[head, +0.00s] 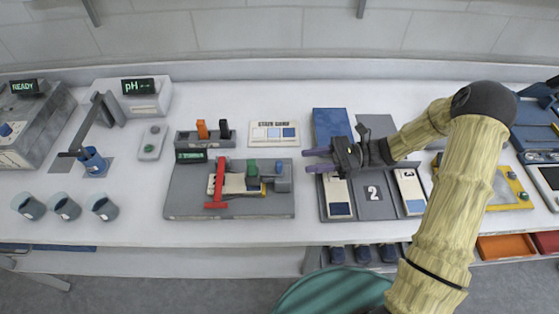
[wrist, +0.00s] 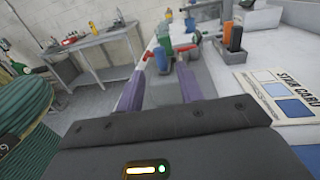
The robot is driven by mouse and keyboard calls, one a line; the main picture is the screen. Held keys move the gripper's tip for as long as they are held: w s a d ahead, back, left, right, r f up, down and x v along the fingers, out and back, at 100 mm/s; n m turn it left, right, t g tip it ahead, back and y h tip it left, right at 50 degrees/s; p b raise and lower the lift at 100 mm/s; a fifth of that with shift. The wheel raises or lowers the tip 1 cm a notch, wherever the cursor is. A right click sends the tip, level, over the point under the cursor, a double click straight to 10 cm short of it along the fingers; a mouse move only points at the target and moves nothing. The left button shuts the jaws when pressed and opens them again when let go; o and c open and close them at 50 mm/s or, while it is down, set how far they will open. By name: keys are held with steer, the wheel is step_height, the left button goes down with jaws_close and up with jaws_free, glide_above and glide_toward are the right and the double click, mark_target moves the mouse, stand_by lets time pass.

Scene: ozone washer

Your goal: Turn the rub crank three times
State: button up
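The rub tester is a grey base plate (head: 185,203) in the middle of the table, with a red T-shaped frame (head: 219,185) and a pale strip. My gripper (head: 306,161) has purple fingers, apart and empty. It points left, a little right of the tester, touching nothing visible. The fingers also show in the wrist view (wrist: 160,88).
A rack with orange and dark upright pieces (head: 202,130) and a stain card (head: 274,134) lie behind the tester. A grey tray marked 2 (head: 374,205) lies under my arm. Several cups (head: 66,208) stand at left. Bare table lies between cups and tester.

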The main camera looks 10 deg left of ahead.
mark_target(279, 163)
steer(key=p+x, duration=0.2)
steer(key=x, duration=0.7)
steer(key=shift+s+a, duration=0.1)
steer(key=shift+a, duration=0.05)
steer(key=shift+c, duration=0.5)
jaws_close()
